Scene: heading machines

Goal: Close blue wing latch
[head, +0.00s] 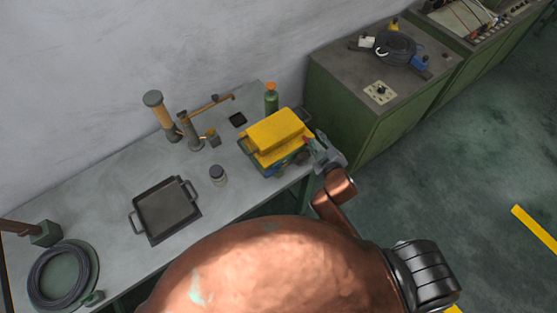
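A box with a yellow lid (277,131) and a darker green-blue lower body (262,164) stands at the right end of the grey workbench. Small blue parts (299,158) show low on its front right side. They are too small to tell which is the wing latch or whether it is closed. My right gripper (314,148) is at the right side of the box, close to or touching it. Its fingers are too small and partly overlapped to tell open from shut. My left gripper is not in view.
Left of the box on the bench are a dark jar (218,174), a tray (166,209) and a coiled hose (62,274). A green cabinet (345,105) is at the right; floor beyond is open.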

